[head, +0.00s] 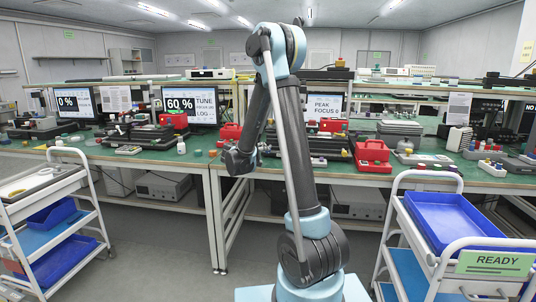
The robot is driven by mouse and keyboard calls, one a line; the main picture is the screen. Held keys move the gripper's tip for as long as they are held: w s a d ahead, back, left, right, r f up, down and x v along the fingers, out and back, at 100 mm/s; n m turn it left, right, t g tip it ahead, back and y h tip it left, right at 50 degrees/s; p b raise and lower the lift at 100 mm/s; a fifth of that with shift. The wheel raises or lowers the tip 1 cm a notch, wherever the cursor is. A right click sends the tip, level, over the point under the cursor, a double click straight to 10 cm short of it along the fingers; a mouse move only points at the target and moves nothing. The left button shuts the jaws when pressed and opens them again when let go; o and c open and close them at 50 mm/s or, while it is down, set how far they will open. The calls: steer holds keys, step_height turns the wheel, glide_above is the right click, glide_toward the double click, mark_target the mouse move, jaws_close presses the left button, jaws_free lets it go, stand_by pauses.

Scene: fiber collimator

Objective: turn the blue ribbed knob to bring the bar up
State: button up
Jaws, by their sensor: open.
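A monitor (189,105) on the green bench, left of centre, reads "60 %" and "TUNE FOCUS ON LOG"; no bar can be made out clearly on it. Dark optical equipment (150,134) stands in front of it. A small blue-teal round piece (198,153) lies on the bench just right of this equipment; its ribs are too small to tell, and I cannot say if it is the knob. My gripper (238,160) hangs dark at the bench's front edge, right of that piece and apart from the equipment. Its fingertips are hard to make out, and nothing shows in it.
A red box (230,131) sits behind my gripper, and another red case (372,157) lies to the right. Other monitors read "0 %" (75,104) and "PEAK FOCUS" (324,107). Carts stand at left (75,160) and right (425,177).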

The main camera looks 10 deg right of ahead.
steer(key=x, duration=0.9)
jaws_close()
